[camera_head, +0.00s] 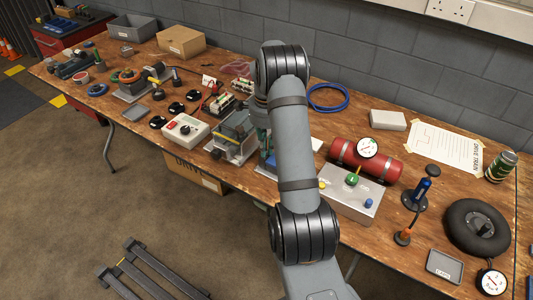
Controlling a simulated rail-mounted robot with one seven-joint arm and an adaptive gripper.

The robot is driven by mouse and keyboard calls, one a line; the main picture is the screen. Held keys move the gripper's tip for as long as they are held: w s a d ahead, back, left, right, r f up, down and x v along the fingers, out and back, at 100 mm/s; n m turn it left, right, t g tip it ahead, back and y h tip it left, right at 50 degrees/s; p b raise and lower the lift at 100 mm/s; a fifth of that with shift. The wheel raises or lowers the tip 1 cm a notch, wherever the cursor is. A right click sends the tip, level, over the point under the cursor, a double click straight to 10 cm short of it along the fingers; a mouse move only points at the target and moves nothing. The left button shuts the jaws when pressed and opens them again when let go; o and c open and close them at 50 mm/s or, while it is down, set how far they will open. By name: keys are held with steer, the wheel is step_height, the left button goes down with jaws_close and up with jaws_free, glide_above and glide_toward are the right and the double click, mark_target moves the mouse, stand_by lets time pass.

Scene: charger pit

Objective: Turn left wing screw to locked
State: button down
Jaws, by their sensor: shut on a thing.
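My arm reaches over the middle of the workbench, and its upper link bends down at the far end. My gripper is hidden behind my own arm, so its fingers and anything between them do not show. A box with a clear cover (237,133) stands just left of the arm, and the arm hides its right side. A small dark knob (216,154) shows at its front left corner. I cannot tell whether this is the left wing screw, and no wing screw's locked or unlocked position can be made out.
Left of the box is a white unit with a red button (184,131). Right of my arm are a grey control box (350,191), a red cylinder with a gauge (366,158) and a black wheel (476,228). A blue cable ring (328,108) lies behind the arm.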

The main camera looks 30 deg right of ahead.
steer(key=m+b, duration=0.1)
steer(key=m, duration=0.1)
steer(key=m+b, duration=0.2)
steer(key=m, duration=0.1)
steer(key=shift+w+f+m+b, duration=0.15)
steer(key=shift+w+m+b, duration=0.05)
steer(key=shift+m+b, duration=0.1)
steer(key=m+b, duration=0.2)
steer(key=m, duration=0.2)
steer(key=shift+m, duration=0.3)
steer(key=shift+r, duration=0.2)
steer(key=shift+w, duration=0.1)
steer(key=c, duration=1.8)
jaws_free()
step_height(320, 180, up, 12)
steer(key=shift+f, duration=0.1)
